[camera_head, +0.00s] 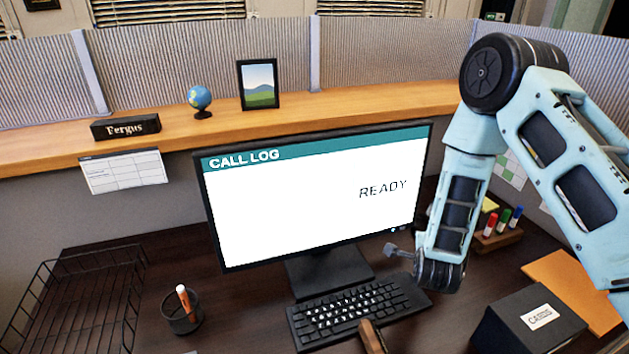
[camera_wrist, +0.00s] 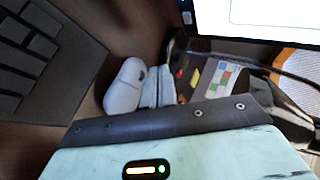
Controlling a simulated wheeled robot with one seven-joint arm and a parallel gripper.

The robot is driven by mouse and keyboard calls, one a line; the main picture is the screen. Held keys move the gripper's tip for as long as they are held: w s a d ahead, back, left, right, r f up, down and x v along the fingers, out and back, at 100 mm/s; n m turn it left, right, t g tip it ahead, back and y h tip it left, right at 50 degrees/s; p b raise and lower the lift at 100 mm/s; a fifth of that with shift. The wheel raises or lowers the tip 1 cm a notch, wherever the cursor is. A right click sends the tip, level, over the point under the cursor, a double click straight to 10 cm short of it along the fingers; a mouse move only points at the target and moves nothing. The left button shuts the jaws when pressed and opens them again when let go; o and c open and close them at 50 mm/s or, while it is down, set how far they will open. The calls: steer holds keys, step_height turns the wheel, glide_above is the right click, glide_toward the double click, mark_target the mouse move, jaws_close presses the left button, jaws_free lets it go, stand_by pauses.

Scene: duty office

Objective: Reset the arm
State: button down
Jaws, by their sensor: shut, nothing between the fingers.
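My arm comes in from the right in the head view and bends down in front of the monitor's right edge. My gripper (camera_head: 397,251) is at its lower end, small in the picture, over the desk by the back right of the keyboard (camera_head: 352,311). In the wrist view my gripper (camera_wrist: 146,88) shows as pale grey and light-blue parts close together. It is shut, and I see nothing held in it. I cannot tell how high it is above the desk.
The monitor (camera_head: 320,200) reads CALL LOG and READY. A marker holder (camera_head: 497,238), an orange folder (camera_head: 575,285) and a black labelled box (camera_head: 528,320) are at right. A wire tray (camera_head: 75,300) and pen cup (camera_head: 182,318) are at left.

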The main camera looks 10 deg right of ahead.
steer(key=s+a+r+n+g+y, duration=0.2)
steer(key=s+a+r+n+y, duration=0.2)
steer(key=a+r+n, duration=0.45)
steer(key=s+a+r+n+g+y, duration=0.25)
steer(key=s+a+r+n, duration=0.2)
steer(key=a, duration=0.75)
steer(key=s+r+n+g, duration=0.2)
steer(key=s+r+n, duration=0.3)
steer(key=s+n, duration=0.3)
steer(key=s+r+n+g+h, duration=0.1)
steer(key=s+r+n+g, duration=0.2)
steer(key=s, duration=1.1)
step_height(320, 180, up, 2)
steer(key=n, duration=0.4)
steer(key=shift+n, duration=0.4)
steer(key=shift+w+d+r+g+h, duration=0.1)
steer(key=shift+g+h, duration=0.15)
